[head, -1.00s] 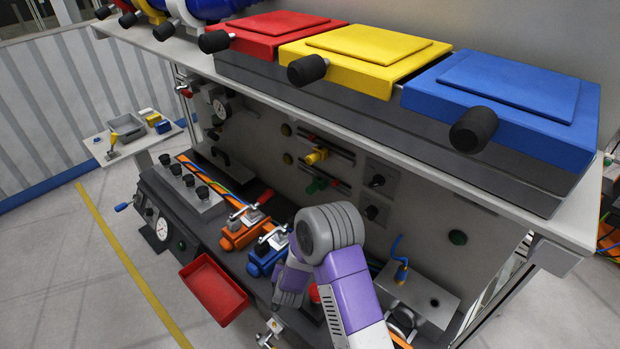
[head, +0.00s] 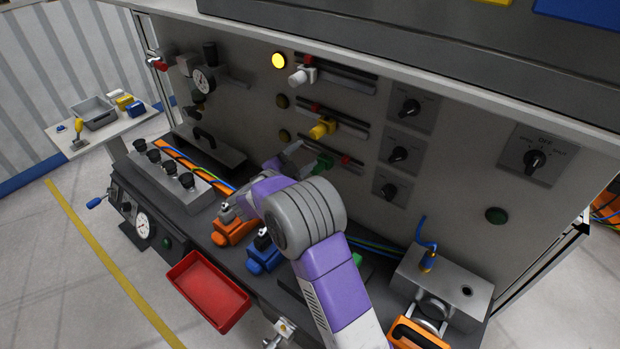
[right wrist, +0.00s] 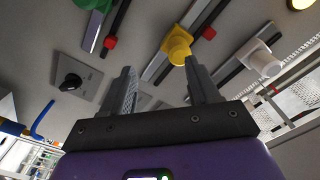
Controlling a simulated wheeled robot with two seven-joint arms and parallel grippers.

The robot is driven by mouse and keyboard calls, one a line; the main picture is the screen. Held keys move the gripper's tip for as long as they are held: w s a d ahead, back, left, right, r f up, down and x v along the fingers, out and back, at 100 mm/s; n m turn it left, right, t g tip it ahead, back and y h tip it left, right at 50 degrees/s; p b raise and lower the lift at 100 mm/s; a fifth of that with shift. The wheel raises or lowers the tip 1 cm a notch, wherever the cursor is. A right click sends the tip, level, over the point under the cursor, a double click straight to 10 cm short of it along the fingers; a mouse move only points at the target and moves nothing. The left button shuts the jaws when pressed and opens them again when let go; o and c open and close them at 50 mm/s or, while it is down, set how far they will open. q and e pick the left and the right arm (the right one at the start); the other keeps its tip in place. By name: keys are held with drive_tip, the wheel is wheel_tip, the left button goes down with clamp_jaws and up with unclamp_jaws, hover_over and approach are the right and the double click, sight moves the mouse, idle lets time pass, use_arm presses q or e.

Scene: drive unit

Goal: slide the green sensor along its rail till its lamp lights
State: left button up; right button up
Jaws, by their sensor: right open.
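The green sensor (head: 323,163) sits on the lowest of three wall rails, left of a small red block (head: 345,160). A dark round lamp (head: 284,135) is on the wall left of the lower rails; it is unlit. My right gripper (head: 287,156) is raised close to the wall, just left of the green sensor, its fingers partly hidden by my arm. In the right wrist view the right gripper (right wrist: 163,82) is open and empty. The green sensor (right wrist: 92,4) is cut off at that view's top left, outside the fingers. My left gripper is not in view.
The yellow sensor (head: 322,128) and white sensor (head: 303,75) ride the rails above. The top lamp (head: 278,61) glows yellow. Rotary knobs (head: 398,154) are right of the rails. Orange (head: 233,229) and blue (head: 263,252) clamps and a red tray (head: 208,291) lie below.

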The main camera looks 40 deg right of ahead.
sight(313, 172)
wheel_tip(313, 172, down, 11)
drive_tip(key=w+b, duration=0.1)
drive_tip(key=b, duration=0.8)
drive_tip(key=b+x, duration=0.1)
drive_tip(key=x, duration=0.6)
drive_tip(key=shift+w+d+f, duration=0.15)
drive_tip(key=shift+w+d, duration=0.05)
drive_tip(key=shift+d, duration=0.1)
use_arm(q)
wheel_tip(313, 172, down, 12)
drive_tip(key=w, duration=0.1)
use_arm(e)
drive_tip(key=shift+c, duration=0.2)
clamp_jaws()
